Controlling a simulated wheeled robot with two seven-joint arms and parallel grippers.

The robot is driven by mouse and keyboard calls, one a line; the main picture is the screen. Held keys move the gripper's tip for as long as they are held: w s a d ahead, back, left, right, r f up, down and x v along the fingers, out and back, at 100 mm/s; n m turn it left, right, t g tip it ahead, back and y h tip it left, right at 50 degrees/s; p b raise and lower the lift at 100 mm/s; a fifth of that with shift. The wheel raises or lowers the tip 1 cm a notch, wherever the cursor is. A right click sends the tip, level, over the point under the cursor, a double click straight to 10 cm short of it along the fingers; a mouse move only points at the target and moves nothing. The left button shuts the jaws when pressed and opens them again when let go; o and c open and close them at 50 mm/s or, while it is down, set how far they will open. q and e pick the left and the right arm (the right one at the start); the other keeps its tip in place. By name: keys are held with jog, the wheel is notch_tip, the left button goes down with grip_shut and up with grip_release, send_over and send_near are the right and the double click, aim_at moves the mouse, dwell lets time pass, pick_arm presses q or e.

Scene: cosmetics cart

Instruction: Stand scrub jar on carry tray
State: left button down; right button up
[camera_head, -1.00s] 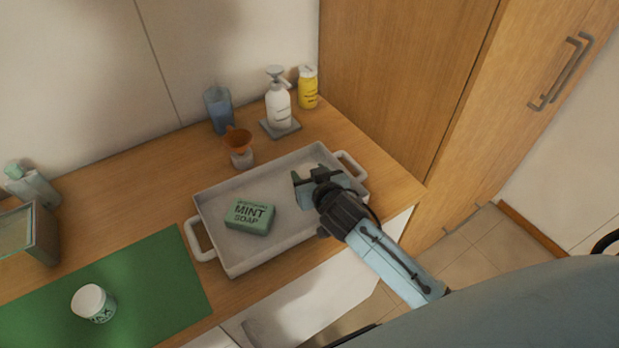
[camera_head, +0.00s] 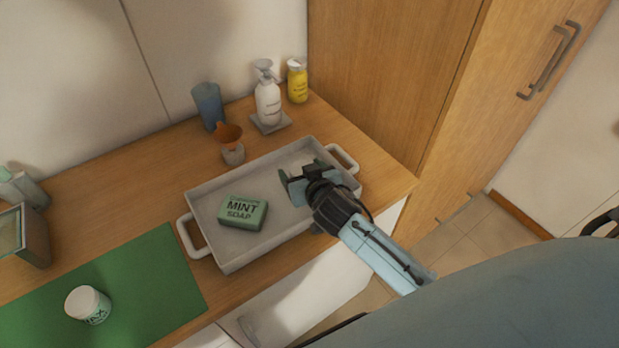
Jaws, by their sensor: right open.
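The grey carry tray (camera_head: 205,237) stands on the wooden counter, with a handle at each end. A green mint soap box (camera_head: 242,212) lies in its left part. My right gripper (camera_head: 297,180) is open over the tray's right part. A pale patch shows just behind its fingers; I cannot tell whether it is a jar or the tray floor. A white jar (camera_head: 87,303) with dark green lettering stands upright on the green mat (camera_head: 150,270), far left of the gripper; its label is hard to read. My left gripper is out of view.
Behind the tray stand an orange funnel on a small pot (camera_head: 231,148), a blue cup (camera_head: 208,106), a white pump bottle (camera_head: 267,101) and a yellow bottle (camera_head: 297,80). A glass-topped box (camera_head: 30,238) is at the left. A wooden cabinet (camera_head: 400,70) bounds the right.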

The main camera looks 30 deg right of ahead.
jog(key=v, duration=1.2)
